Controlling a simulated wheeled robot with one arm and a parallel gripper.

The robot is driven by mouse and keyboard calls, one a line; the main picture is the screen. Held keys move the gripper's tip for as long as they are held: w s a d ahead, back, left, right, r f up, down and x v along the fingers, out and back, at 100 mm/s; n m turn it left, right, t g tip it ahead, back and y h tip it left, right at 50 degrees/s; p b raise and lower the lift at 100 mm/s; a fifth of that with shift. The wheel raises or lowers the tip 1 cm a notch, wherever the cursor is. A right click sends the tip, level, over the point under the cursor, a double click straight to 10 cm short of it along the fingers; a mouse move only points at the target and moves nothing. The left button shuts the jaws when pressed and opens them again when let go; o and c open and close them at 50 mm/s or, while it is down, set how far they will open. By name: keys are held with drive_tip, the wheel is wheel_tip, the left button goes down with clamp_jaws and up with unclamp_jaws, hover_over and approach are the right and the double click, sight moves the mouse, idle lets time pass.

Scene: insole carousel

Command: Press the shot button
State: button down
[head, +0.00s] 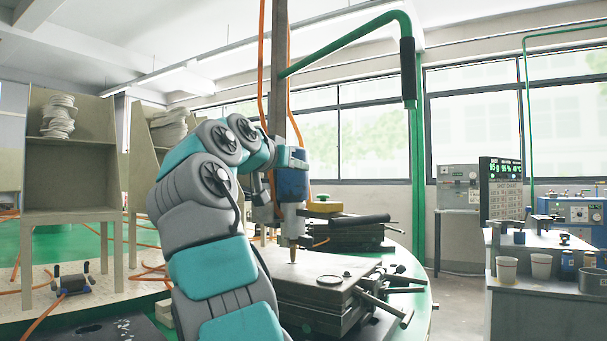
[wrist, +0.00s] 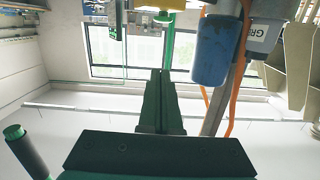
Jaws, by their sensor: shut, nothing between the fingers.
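The shot head hangs on a grey column and has a blue cylinder (head: 292,184) and a brass nozzle (head: 293,252) above a flat mould (head: 318,278). In the wrist view, which is upside down, the blue cylinder (wrist: 212,50) is to the right of my gripper (wrist: 160,73), apart from it in the picture. My gripper's dark fingers are together and empty. In the head view my arm's end overlaps the shot head, so its fingertips cannot be made out. I cannot pick out the shot button in either view.
A green arm with a black grip (head: 408,72) reaches over from the column. Orange hoses hang beside it. A closed mould with a yellow block (head: 325,206) sits behind. A shot display (head: 500,188) and a bench with cups (head: 541,266) stand at the right.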

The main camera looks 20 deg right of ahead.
drive_tip(key=p, duration=0.2)
hover_over(323, 198)
drive_tip(key=s+a, duration=0.1)
drive_tip(key=a, duration=0.2)
drive_tip(key=f+b, duration=0.1)
drive_tip(key=f, duration=0.1)
drive_tip(key=d+f+b, duration=0.1)
drive_tip(key=shift+w+f+b, duration=0.3)
drive_tip(key=shift+f+b, duration=0.05)
drive_tip(key=shift+f, duration=0.05)
drive_tip(key=shift+d+f+b, duration=0.15)
drive_tip(key=shift+f+b, duration=0.35)
drive_tip(key=shift+f, duration=0.1)
